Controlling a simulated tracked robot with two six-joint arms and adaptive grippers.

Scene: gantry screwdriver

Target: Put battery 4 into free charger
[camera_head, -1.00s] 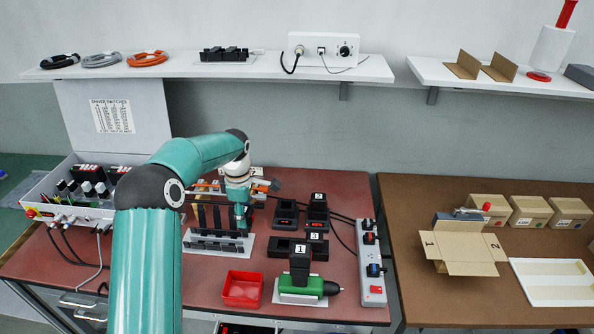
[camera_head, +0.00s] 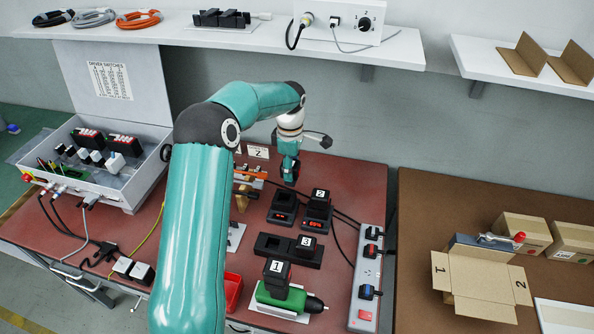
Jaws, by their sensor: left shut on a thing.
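My left gripper (camera_head: 289,172) points down over the back of the red table, behind the chargers. It is shut on a small dark thing, mostly hidden, with no readable number; I cannot tell whether this is battery 4. A charger with a red display (camera_head: 283,207) sits just in front of it and seems to hold no battery. The charger beside it holds battery 2 (camera_head: 318,199). A double black charger (camera_head: 272,244) in front has battery 3 (camera_head: 305,244) at its right and an empty-looking left place. Battery 1 (camera_head: 276,269) is on the green screwdriver (camera_head: 282,299). My right gripper is not in view.
A power strip (camera_head: 367,275) with plugs runs along the table's right side. A red bin (camera_head: 233,291) is partly behind my left arm. An open carton (camera_head: 480,279) stands on the brown table. Cables cross behind the chargers.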

